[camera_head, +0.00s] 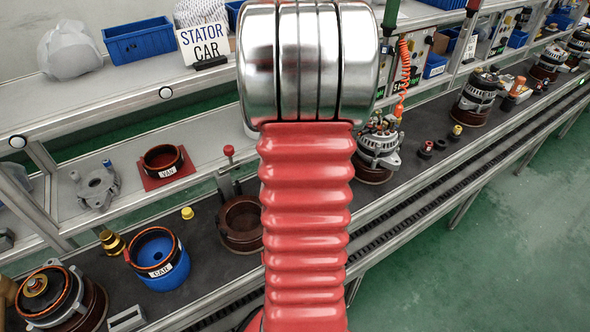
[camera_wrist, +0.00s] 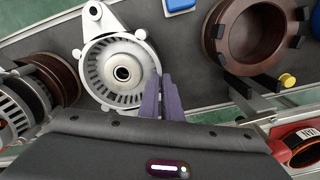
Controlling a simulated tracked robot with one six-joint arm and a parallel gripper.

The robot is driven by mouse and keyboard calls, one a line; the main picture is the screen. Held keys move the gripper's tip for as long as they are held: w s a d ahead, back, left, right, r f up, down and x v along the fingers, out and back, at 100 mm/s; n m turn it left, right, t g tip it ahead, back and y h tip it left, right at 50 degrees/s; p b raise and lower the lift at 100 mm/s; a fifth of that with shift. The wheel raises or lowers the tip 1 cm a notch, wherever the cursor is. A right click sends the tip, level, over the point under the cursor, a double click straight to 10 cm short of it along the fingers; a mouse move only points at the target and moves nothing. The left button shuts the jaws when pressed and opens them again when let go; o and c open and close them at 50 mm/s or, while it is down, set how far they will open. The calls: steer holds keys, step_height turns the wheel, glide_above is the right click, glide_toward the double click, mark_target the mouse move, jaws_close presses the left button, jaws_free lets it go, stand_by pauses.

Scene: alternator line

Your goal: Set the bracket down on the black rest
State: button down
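In the wrist view a silver, round metal bracket (camera_wrist: 121,73) with slotted vanes, a central hole and protruding ears faces the camera. My gripper's two purple fingers (camera_wrist: 162,98) are close together at its right edge and appear to pinch its rim. Its exact height over the dark surface is hard to tell. The head view hides this bracket and my gripper behind my arm. I cannot clearly identify the black rest in either view. A smaller-looking grey cast bracket (camera_head: 97,187) sits on the shelf at the left of the head view.
A brown ring with black pads (camera_wrist: 216,48) stands right of the bracket; it also shows in the head view (camera_head: 232,238). Brown cylinders and an alternator (camera_wrist: 18,103) are close on the left. A blue CAR holder (camera_head: 172,275) and a VAN ring (camera_head: 163,173) are farther off.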

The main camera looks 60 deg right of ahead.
steer(key=c, duration=2)
jaws_free()
step_height(320, 180, up, 12)
steer(key=shift+r, duration=0.1)
steer(key=w+a+r+n+t+h, duration=0.1)
steer(key=w+a+r, duration=0.15)
steer(key=a, duration=0.35)
steer(key=w+a+r+n, duration=0.1)
steer(key=w+a+n, duration=0.15)
steer(key=a, duration=0.25)
steer(key=a+n+t, duration=0.1)
steer(key=a+n, duration=0.1)
steer(key=a, duration=0.7)
steer(key=s+a+n+t, duration=0.1)
steer(key=a+n+t, duration=0.1)
steer(key=a, duration=0.8)
steer(key=s+a+n+t+y, duration=0.1)
steer(key=a+n, duration=0.1)
steer(key=a, duration=0.8)
steer(key=shift+s+a+n+t, duration=0.15)
steer(key=shift+s+n+t, duration=0.05)
steer(key=shift+n+t, duration=0.1)
